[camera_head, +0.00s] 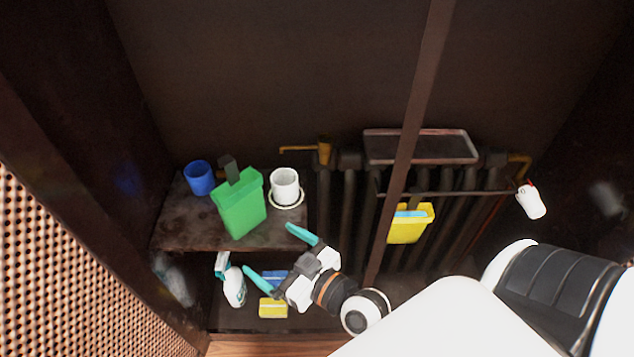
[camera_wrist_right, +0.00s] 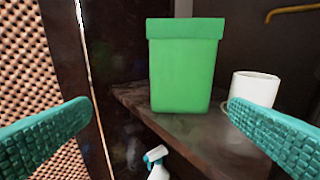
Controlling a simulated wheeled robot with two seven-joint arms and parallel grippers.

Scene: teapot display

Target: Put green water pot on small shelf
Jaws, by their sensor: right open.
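The green pot (camera_head: 240,206) stands on the upper board of the small shelf (camera_head: 190,235), near its front edge. It has a thick rim and looks slightly tilted in the head view. In the right wrist view the green pot (camera_wrist_right: 183,70) is ahead, between the two teal fingers and above their tips. My right gripper (camera_head: 273,253) is open and empty, in front of the shelf and apart from the pot. My left gripper is not in view.
A blue cup (camera_head: 199,178) and a white cup (camera_head: 285,186) on a saucer flank the pot. A spray bottle (camera_head: 234,287) and a yellow sponge (camera_head: 272,308) are below. A radiator (camera_head: 349,215) with a yellow container (camera_head: 408,230) stands right. A perforated panel (camera_head: 70,270) borders the left.

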